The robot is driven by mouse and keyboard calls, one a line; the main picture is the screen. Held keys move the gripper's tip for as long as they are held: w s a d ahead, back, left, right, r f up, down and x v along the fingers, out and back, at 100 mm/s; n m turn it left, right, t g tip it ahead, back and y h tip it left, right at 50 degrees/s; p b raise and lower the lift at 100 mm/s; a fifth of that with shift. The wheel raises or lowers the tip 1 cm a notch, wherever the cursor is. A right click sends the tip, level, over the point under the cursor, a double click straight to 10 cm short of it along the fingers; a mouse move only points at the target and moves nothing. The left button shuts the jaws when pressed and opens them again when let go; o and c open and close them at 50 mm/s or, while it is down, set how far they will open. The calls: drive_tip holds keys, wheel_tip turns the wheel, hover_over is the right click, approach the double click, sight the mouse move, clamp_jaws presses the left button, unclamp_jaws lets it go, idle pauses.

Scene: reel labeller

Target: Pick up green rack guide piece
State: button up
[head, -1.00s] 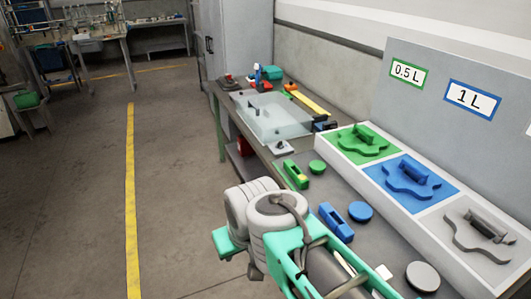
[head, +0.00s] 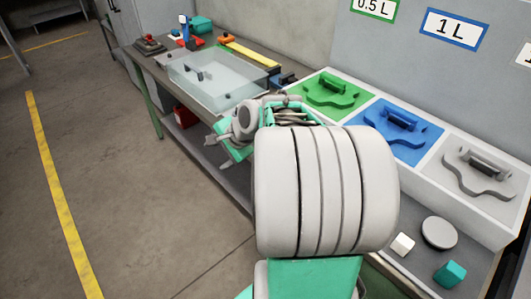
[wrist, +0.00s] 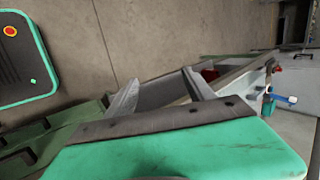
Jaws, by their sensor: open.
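The green guide piece (head: 332,91), a wavy plate with a raised bar, lies in the green section of the white rack (head: 461,224) at the back right of the bench. My gripper (head: 217,151) is in front of the bench, left of the rack and well apart from the piece. It points away from the rack. In the wrist view my gripper (wrist: 162,94) has its two fingers spread with nothing between them. The guide piece is not seen in the wrist view.
A blue guide piece (head: 402,121) and a grey one (head: 482,166) lie in neighbouring sections. A clear-lidded box (head: 215,79) stands further left on the bench. A grey disc (head: 439,232), a white cube (head: 402,244) and a teal cube (head: 450,272) lie in front. My arm hides the bench middle.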

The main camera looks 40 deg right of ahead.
drive_tip(key=s+d+f+m+t+b, duration=0.1)
drive_tip(key=d+f+m+t, duration=0.1)
drive_tip(key=d+m, duration=0.4)
drive_tip(key=s+d+f+m+t+h+b, duration=0.1)
drive_tip(key=d+f+m+t+b, duration=0.1)
drive_tip(key=d+m, duration=0.4)
drive_tip(key=s+d+f+m+t+b, duration=0.1)
drive_tip(key=d+f+m+t, duration=0.1)
drive_tip(key=d+f+m, duration=0.2)
drive_tip(key=shift+s+d+m+h, duration=0.1)
drive_tip(key=shift+d+m, duration=0.4)
drive_tip(key=shift+d, duration=0.6)
drive_tip(key=shift+w+d+m+h, duration=0.1)
drive_tip(key=shift+d+m, duration=0.4)
drive_tip(key=shift+d, duration=0.65)
drive_tip(key=shift+s+d+m+h, duration=0.1)
drive_tip(key=shift+d+m, duration=0.4)
drive_tip(key=shift+d, duration=0.6)
drive_tip(key=x, duration=0.7)
drive_tip(key=shift+w, duration=0.3)
drive_tip(key=shift+c, duration=0.3)
clamp_jaws()
drive_tip(key=shift+r, duration=0.1)
